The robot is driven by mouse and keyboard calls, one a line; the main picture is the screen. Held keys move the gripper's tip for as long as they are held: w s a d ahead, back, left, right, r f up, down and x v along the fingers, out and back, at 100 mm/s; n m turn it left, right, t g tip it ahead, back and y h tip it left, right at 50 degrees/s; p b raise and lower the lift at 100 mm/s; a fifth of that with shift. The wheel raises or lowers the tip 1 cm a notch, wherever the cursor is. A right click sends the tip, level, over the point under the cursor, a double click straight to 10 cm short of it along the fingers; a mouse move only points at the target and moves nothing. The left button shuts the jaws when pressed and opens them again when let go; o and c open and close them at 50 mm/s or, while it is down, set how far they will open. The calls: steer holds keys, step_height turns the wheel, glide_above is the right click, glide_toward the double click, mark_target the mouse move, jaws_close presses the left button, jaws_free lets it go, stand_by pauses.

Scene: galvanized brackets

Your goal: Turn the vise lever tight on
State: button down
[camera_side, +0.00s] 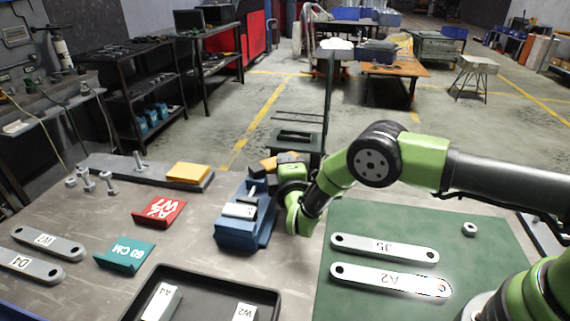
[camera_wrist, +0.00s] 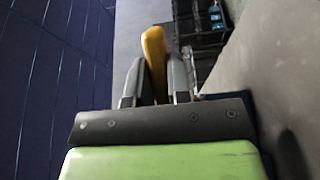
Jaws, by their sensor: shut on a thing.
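The blue vise (camera_side: 243,228) stands on the grey bench, left of the green mat, with pale metal parts at its top. Its lever appears as a yellow handle (camera_wrist: 153,45) in the wrist view, standing up between my two grey fingers. My gripper (camera_wrist: 156,82) is closed on this lever from both sides. In the side view my gripper (camera_side: 280,163) is at the back right of the vise, with an orange-yellow piece showing beside it. The fingers' exact contact is hidden there.
A red bracket (camera_side: 159,212), a teal bracket (camera_side: 125,255) and a yellow block (camera_side: 188,172) lie left of the vise. A black tray (camera_side: 200,280) is in front. Flat links J5 (camera_side: 384,247) and A2 (camera_side: 390,280) lie on the green mat (camera_side: 470,265).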

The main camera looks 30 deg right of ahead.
stand_by(0.3)
steer(key=c, duration=1.1)
jaws_free()
steer(key=shift+o, duration=0.2)
steer(key=v, duration=1)
